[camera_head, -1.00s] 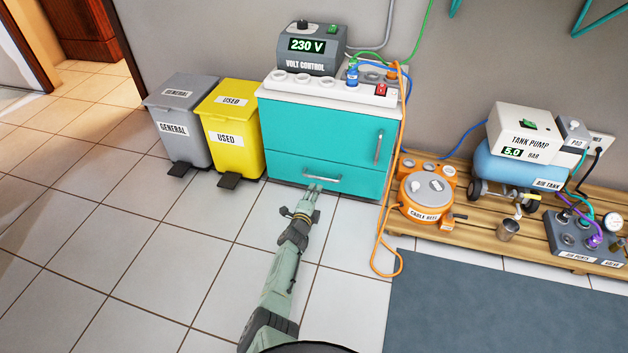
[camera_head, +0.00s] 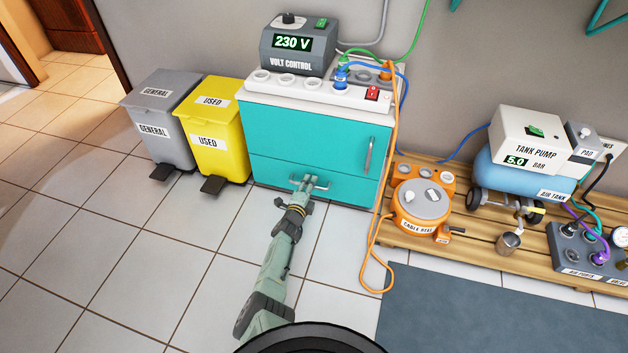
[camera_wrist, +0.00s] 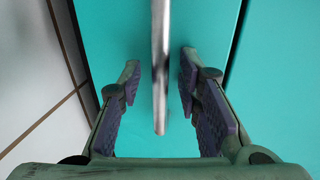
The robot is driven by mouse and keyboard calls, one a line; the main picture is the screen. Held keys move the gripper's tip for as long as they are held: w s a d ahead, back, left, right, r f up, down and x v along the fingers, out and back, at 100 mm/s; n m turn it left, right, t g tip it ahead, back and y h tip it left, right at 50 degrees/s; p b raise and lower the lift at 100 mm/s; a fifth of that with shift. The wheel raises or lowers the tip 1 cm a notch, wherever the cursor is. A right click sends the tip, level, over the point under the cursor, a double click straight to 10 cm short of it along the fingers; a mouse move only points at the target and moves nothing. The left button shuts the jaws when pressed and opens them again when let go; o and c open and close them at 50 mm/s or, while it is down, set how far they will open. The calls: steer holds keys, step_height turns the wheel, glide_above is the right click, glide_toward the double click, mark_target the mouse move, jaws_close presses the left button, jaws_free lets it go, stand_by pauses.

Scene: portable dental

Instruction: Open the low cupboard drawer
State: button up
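The low cupboard (camera_head: 300,130) is teal with a white top and stands against the wall. Its low drawer (camera_head: 270,172) is the bottom front panel and looks shut. The drawer's metal bar handle (camera_head: 298,182) is partly hidden by my gripper (camera_head: 309,183) in the head view. In the wrist view the handle (camera_wrist: 160,75) runs down between the two fingers of my gripper (camera_wrist: 160,90). The fingers are open, with a gap on each side of the bar. The teal drawer front (camera_wrist: 115,45) fills the view behind them.
A yellow bin (camera_head: 212,135) and a grey bin (camera_head: 160,120) stand left of the cupboard. An orange cable (camera_head: 372,255) hangs to the floor on its right, beside a wooden pallet (camera_head: 480,235) with a cable reel (camera_head: 422,205). The tiled floor in front is clear.

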steer(key=shift+w, duration=0.15)
steer(key=shift+c, duration=0.2)
jaws_close()
stand_by(0.7)
